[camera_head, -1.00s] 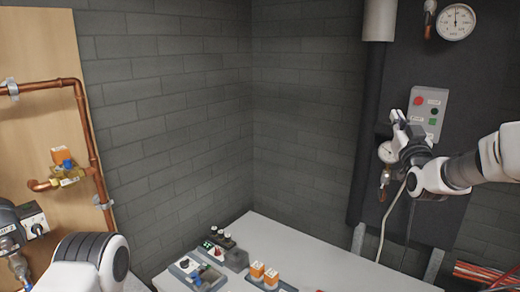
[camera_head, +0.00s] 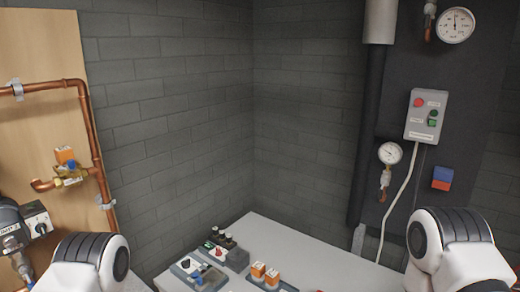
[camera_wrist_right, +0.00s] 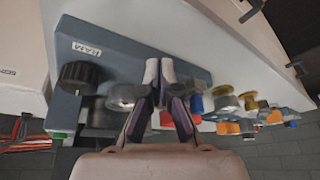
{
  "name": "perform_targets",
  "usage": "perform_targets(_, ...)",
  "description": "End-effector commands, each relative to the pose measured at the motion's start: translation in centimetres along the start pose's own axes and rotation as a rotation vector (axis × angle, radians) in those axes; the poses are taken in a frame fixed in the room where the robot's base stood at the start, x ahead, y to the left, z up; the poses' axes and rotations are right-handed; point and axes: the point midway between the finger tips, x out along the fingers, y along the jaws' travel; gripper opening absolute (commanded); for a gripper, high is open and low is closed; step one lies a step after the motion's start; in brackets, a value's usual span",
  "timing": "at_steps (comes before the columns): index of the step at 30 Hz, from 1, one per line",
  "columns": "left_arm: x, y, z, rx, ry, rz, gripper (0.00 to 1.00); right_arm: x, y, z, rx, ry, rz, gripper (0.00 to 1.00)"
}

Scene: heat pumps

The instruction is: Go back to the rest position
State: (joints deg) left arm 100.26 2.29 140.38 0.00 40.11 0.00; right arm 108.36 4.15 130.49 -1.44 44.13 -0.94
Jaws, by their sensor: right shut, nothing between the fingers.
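My right gripper (camera_wrist_right: 159,70) shows in the right wrist view, its two fingertips together with nothing between them. Behind its fingers is a blue-grey panel (camera_wrist_right: 130,52) with a dark knob (camera_wrist_right: 82,76), and a row of coloured fittings to the right; whether the fingers touch any of it I cannot tell. In the head view only rounded links of my two arms show at the lower left and lower right. My left gripper is not in view.
A pale table (camera_head: 300,238) in the corner bears a device with knobs (camera_head: 200,272) and orange-topped parts (camera_head: 264,273). The right wall panel carries a control box (camera_head: 426,115) and gauges (camera_head: 390,153). Copper pipes (camera_head: 92,130) run on the left board.

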Motion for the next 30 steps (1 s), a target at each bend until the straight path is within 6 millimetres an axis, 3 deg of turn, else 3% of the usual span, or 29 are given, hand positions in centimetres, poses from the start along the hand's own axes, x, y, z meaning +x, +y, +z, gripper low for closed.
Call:
perform_targets(1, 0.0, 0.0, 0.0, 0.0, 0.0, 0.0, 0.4, -0.2, -0.1, 2.8, 0.0, -0.066, 0.003, 0.0)
perform_targets(3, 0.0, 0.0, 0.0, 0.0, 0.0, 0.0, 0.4, -0.8, -0.1, 6.5, 0.002, -0.155, 0.007, 0.0)
perform_targets(9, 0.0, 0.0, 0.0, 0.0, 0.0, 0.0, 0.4, -3.5, -0.2, 15.6, 0.004, -0.386, 0.02, 0.0)
perform_targets(10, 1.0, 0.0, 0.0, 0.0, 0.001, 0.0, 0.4, -2.9, -0.1, 16.6, 0.005, -0.403, 0.022, 0.0)
perform_targets(12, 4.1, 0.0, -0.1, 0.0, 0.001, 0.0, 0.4, 0.3, 0.0, 17.2, 0.006, -0.389, 0.021, 0.0)
perform_targets(21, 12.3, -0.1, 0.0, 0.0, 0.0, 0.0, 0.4, 7.9, 0.2, 20.2, 0.005, -0.386, 0.021, 0.0)
perform_targets(24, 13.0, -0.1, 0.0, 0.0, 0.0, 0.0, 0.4, 8.5, 0.2, 20.4, 0.005, -0.385, 0.021, 0.0)
perform_targets(30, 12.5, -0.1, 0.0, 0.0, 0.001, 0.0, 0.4, 8.1, 0.2, 20.2, 0.005, -0.385, 0.021, 0.0)
